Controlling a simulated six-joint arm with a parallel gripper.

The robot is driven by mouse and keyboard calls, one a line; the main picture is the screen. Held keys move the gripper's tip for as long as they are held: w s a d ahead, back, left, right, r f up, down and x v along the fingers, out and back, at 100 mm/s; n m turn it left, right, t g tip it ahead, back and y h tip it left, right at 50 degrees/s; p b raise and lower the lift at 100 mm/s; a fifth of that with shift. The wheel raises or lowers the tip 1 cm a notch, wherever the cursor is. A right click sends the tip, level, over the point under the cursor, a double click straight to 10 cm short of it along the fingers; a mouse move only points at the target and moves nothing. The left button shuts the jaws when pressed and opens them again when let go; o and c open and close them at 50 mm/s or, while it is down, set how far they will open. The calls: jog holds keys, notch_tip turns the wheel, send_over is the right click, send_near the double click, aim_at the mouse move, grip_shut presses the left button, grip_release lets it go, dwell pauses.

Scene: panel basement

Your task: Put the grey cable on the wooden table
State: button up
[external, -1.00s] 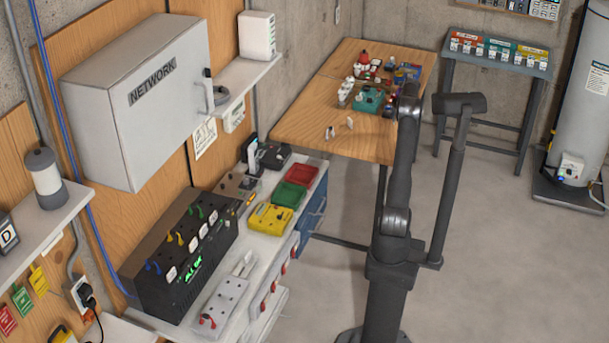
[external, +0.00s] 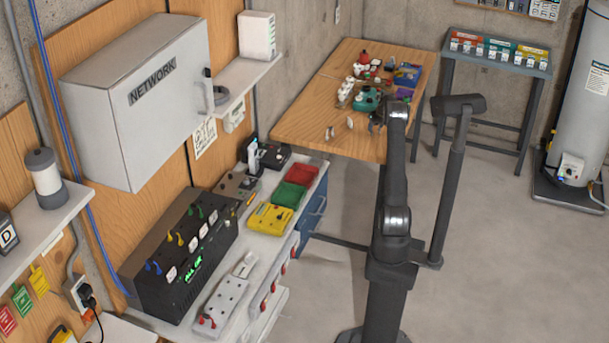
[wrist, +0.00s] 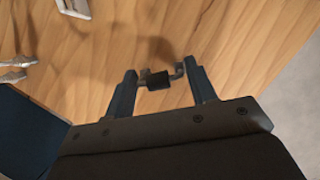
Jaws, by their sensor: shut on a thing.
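The wooden table (external: 300,125) stands in the back middle of the external view, and its bare planks (wrist: 220,30) fill much of the wrist view. My gripper (external: 376,121) is over the near right part of that table; its two fingers (wrist: 161,76) point at the wood in the wrist view. They are shut on a small piece with a dark block in the middle and grey ends, which looks like the grey cable (wrist: 158,82). A soft shadow lies on the wood just beyond it. I cannot tell exactly how high it is held. In the external view the piece is too small to make out.
Small pale items (external: 330,132) lie left of my gripper on the table. A teal thing (external: 366,99) and several other items crowd the table's far part. The near left part of the tabletop is clear. The white bench with coloured trays (external: 270,218) stands nearer, on the left.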

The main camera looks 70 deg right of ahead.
jog(key=shift+f, duration=0.15)
jog(key=o, duration=1)
jog(key=shift+c, duration=0.2)
jog(key=v, duration=1.2)
